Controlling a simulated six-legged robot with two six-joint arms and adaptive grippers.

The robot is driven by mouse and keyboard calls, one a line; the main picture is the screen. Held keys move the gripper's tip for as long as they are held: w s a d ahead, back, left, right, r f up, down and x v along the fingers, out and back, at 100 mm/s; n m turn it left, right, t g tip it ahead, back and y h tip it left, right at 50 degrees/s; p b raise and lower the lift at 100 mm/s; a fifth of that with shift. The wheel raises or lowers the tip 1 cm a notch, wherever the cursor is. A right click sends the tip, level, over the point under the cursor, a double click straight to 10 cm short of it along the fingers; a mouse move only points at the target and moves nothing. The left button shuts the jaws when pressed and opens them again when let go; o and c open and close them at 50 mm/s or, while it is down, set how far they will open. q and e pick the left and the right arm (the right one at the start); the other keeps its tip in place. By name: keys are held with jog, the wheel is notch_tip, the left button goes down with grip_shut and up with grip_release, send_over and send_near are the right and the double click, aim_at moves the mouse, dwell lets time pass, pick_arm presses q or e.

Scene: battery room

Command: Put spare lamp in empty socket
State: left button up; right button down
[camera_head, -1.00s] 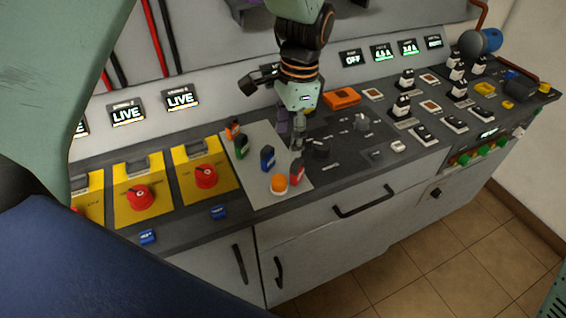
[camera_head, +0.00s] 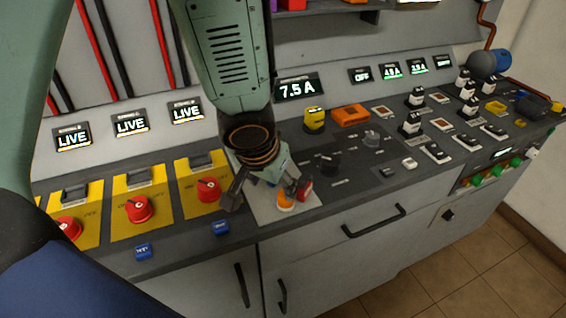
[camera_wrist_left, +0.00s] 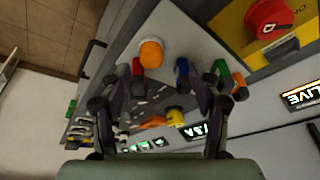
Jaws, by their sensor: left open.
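An orange domed lamp (camera_head: 286,201) with a pale base stands on the light mat (camera_head: 262,212) on the console. A red block (camera_head: 305,188) is beside it. In the wrist view the lamp (camera_wrist_left: 151,52) lies beyond the fingertips, with the red block (camera_wrist_left: 137,68) and a blue block (camera_wrist_left: 182,67) near it. My left gripper (camera_head: 268,193) is open and empty, low over the mat, its fingers spread on either side. It partly hides the mat and its blocks in the head view. I cannot make out an empty socket. My right gripper is not in view.
Red rotary switches (camera_head: 208,189) on yellow plates stand left of the mat, under LIVE displays. A yellow part (camera_head: 315,118), an orange box (camera_head: 351,115), dark knobs (camera_head: 329,162) and black-and-white switches (camera_head: 411,124) stand to the right. Drawer handles (camera_head: 374,221) are on the front.

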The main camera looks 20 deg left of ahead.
pick_arm(q)
jog(key=shift+w+d+f+n+b, duration=0.15)
jog(key=shift+w+f+n+b, duration=0.25)
jog(key=shift+f+b, duration=0.15)
jog(key=shift+w+d+f+n+b, duration=0.1)
jog(key=shift+w+f+n+b, duration=0.15)
jog(key=shift+f+n+b, duration=0.2)
jog(key=f, duration=0.1)
jog(key=w+f+b, duration=0.2)
jog(key=shift+d+f, duration=0.25)
jog(key=shift+d, duration=0.1)
jog(key=shift+b+x, duration=0.6)
jog(key=shift+x, duration=0.25)
jog(key=shift+r, duration=0.1)
jog(key=shift+c, duration=0.6)
grip_shut()
